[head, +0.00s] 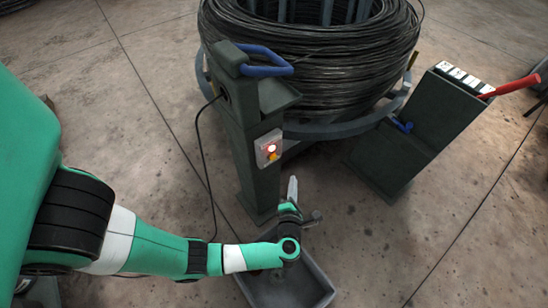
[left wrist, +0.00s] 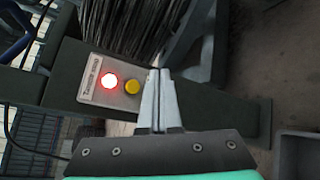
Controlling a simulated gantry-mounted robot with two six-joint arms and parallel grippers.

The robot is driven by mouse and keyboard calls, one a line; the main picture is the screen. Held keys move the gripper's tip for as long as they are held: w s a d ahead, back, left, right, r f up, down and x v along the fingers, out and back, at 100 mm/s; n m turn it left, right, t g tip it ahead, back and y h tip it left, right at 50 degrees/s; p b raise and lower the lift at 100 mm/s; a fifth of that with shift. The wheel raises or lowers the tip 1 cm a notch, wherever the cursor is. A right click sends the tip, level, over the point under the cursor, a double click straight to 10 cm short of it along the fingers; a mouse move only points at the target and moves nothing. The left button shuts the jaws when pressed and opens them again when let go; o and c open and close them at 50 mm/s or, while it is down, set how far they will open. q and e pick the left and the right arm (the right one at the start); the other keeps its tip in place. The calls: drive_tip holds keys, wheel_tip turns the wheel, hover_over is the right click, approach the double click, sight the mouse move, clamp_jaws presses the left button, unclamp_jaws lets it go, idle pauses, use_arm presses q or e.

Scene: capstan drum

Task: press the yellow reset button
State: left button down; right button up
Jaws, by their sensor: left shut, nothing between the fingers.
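The yellow reset button (left wrist: 132,87) sits on a pale control plate (left wrist: 92,94), next to a lit red lamp (left wrist: 109,80). In the head view the yellow button (head: 272,157) is on the plate on the front of a dark green post (head: 252,172). My left gripper (head: 292,183) is shut and empty, in front of the post and lower than the button in the picture. In the left wrist view its fingertips (left wrist: 159,73) are just right of the yellow button; I cannot tell the gap to the post. My right gripper does not show.
A large coil of black wire (head: 310,45) on a drum stands behind the post. A second green post (head: 420,125) with a red lever (head: 512,86) stands at right. A grey tray (head: 285,289) lies on the floor below my left gripper. Blue handle (head: 266,63) tops the first post.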

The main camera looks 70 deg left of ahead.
sight(273, 157)
use_arm(q)
drive_tip(key=s+a+p, duration=0.1)
drive_tip(key=s+a, duration=0.1)
drive_tip(key=a, duration=0.5)
drive_tip(key=shift+s+a, duration=0.15)
drive_tip(key=shift+s, duration=0.25)
idle(1.6)
drive_tip(key=shift+s+a, duration=0.2)
drive_tip(key=shift+a, duration=0.2)
drive_tip(key=shift+s+a+p, duration=0.15)
drive_tip(key=shift+a+p, duration=0.2)
drive_tip(key=shift+a, duration=0.1)
idle(0.6)
idle(0.3)
drive_tip(key=shift+w+d, duration=0.3)
drive_tip(key=shift+d, duration=0.55)
